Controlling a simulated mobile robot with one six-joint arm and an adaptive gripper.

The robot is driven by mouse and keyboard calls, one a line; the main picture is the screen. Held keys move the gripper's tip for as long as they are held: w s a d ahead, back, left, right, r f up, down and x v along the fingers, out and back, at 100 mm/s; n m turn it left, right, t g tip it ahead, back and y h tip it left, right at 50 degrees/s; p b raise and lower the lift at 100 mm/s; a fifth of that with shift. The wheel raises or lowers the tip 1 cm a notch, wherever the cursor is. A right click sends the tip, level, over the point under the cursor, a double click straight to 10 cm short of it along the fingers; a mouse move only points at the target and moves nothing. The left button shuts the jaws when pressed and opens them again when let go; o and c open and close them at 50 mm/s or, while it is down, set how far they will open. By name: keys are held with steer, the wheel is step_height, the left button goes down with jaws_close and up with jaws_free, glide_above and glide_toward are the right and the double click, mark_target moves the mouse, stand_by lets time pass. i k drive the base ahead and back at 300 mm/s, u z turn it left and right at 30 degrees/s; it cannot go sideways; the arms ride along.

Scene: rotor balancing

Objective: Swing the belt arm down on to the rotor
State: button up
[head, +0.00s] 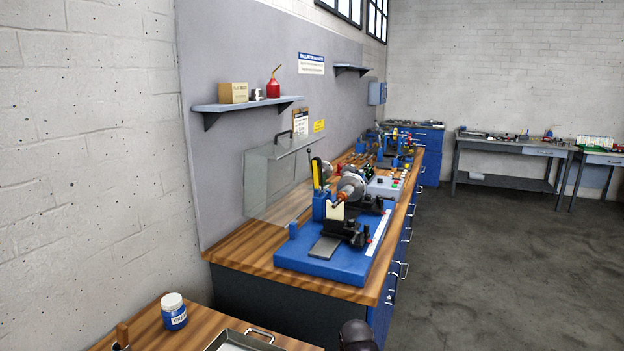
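The balancing machine has a blue base (318,262) and stands near the front end of the wooden bench. The rotor (350,187), with silvery and copper-coloured parts, lies across its black supports. What looks like the belt arm (316,174), yellow with a dark knob near it, stands upright behind the rotor's left end, raised clear of it. The belt itself is too small to make out. A clear guard (272,185) stands open behind the machine. My gripper is not in view; only a dark rounded part, likely of my arm, shows at the bottom edge.
A wooden surface (143,327) in front holds a blue-and-white jar (173,311) and a metal tray (262,333). A grey control box (384,187) and several tools lie farther along the bench. A wall shelf (246,104) juts out above the guard. The floor at right is clear.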

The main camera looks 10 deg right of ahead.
mark_target(313, 169)
steer(key=k, duration=1.3)
steer(key=z, duration=0.35)
steer(key=i, duration=1.9)
steer(key=u, duration=0.55)
